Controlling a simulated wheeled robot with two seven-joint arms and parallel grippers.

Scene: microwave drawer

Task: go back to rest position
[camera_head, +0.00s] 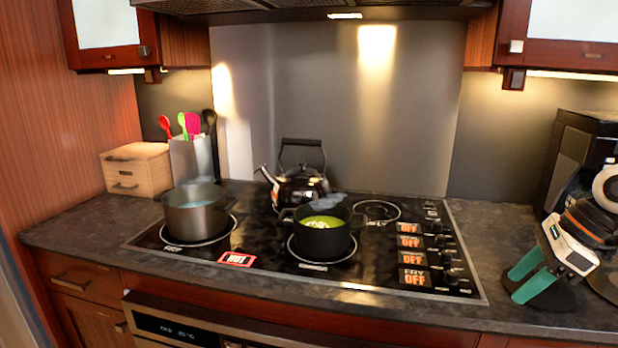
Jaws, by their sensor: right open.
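My right gripper (514,285) is at the right side of the head view, with a white body and two green fingers. Its fingers point down and left and are apart, with nothing seen between them. It appears over the right part of the dark countertop (585,315), to the right of the cooktop. I cannot tell whether the fingertips touch the counter. My left gripper is not in view.
The black cooktop (270,275) holds a grey pot (195,215), a black pot with green contents (322,240) and a dark kettle (297,188). A utensil holder (192,160) and wooden box (138,172) stand left. A dark appliance (575,150) stands behind my right arm.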

